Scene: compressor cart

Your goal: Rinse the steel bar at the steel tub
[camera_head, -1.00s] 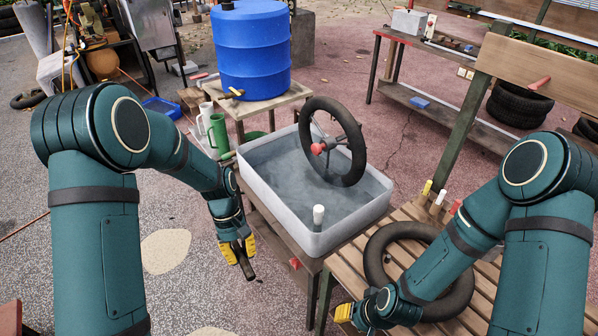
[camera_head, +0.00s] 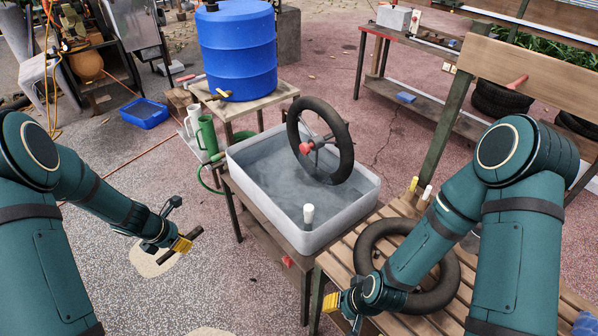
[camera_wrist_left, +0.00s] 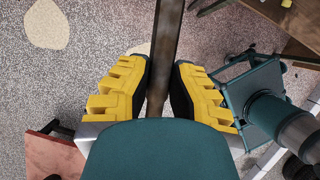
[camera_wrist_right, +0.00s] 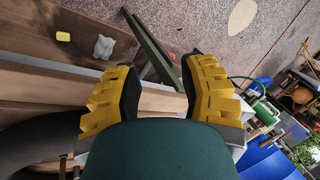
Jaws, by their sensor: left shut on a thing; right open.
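My left gripper (camera_head: 181,244) is shut on the dark, thin steel bar (camera_wrist_left: 166,45) and holds it in the air over the paving, left of the tub. The bar (camera_head: 192,237) shows small in the head view; in the left wrist view it runs up from between the yellow fingers. The light grey tub (camera_head: 342,230) stands on a stand at the centre and holds greyish water (camera_head: 270,176). The bar is clear of the tub. My right gripper (camera_head: 332,302) is open and empty by the left edge of the slatted bench; its fingers are apart in the right wrist view (camera_wrist_right: 160,90).
A black spoked wheel (camera_head: 345,150) stands in the tub, and a white-topped thing (camera_head: 309,213) is at its near side. A black tyre (camera_head: 447,275) lies on the slatted bench (camera_head: 478,268). A blue barrel (camera_head: 237,50) stands behind. Paving left of the tub is open.

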